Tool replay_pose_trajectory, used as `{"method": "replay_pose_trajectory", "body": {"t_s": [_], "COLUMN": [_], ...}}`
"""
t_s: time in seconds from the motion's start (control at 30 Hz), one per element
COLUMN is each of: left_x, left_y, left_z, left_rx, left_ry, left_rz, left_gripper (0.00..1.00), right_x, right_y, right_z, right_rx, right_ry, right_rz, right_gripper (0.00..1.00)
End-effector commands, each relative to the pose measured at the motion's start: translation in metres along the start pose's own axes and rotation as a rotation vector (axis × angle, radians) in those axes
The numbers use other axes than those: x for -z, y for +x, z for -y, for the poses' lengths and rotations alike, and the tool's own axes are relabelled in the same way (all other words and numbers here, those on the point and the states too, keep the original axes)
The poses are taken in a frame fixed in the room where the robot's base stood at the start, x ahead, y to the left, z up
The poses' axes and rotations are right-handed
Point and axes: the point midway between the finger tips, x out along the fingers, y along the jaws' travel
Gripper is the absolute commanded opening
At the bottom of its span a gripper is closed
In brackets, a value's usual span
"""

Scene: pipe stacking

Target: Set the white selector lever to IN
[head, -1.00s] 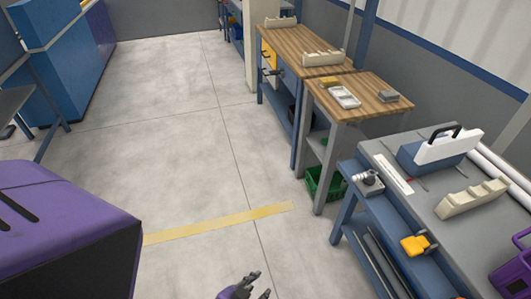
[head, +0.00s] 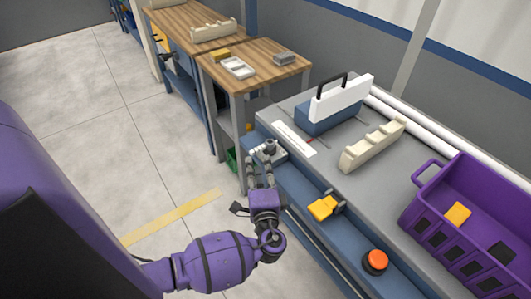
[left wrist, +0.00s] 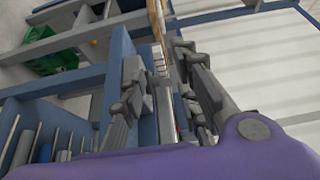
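I cannot pick out the white selector lever or any IN marking for certain. A narrow white plate (head: 293,139) with fine marks lies on the grey bench top. A small grey fixture (head: 268,150) sits at the bench's front left edge. My left gripper (head: 261,165) is just in front of that fixture and partly overlaps it; whether they touch is unclear. Its two fingers are apart, with nothing seen held. The left wrist view shows the spread fingers (left wrist: 158,70) over the bench edge. My right gripper is out of view.
On the bench stand a blue box with a white panel (head: 340,99), a cream notched rack (head: 373,146), a yellow piece (head: 323,207), an orange button (head: 375,260) and a purple crate (head: 470,225). Wooden tables (head: 278,68) stand behind. The floor at left is clear.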

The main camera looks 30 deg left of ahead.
Motion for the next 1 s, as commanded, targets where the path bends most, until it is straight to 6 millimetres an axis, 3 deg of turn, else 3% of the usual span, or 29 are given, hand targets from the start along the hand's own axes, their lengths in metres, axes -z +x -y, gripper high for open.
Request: {"method": "replay_pose_trajectory", "body": {"t_s": [0.3,0.73,0.93,1.0], "left_x": [0.002,0.001,0.001,0.001], "left_y": [0.051,0.063,0.062,0.062], "left_z": [0.003,0.001,0.001,0.001], "left_rx": [0.002,-0.002,-0.002,-0.002], "left_ry": [-0.001,-0.002,-0.002,-0.002], "left_rz": [-0.002,-0.002,-0.002,-0.002], "left_gripper": [0.29,0.29,0.03,0.0], "right_x": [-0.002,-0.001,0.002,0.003], "right_y": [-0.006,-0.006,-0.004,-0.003], "right_z": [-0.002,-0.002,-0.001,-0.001], "right_rx": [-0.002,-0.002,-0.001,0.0], "right_ry": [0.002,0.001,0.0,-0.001], "right_rz": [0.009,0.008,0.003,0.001], "right_gripper": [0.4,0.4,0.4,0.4]}}
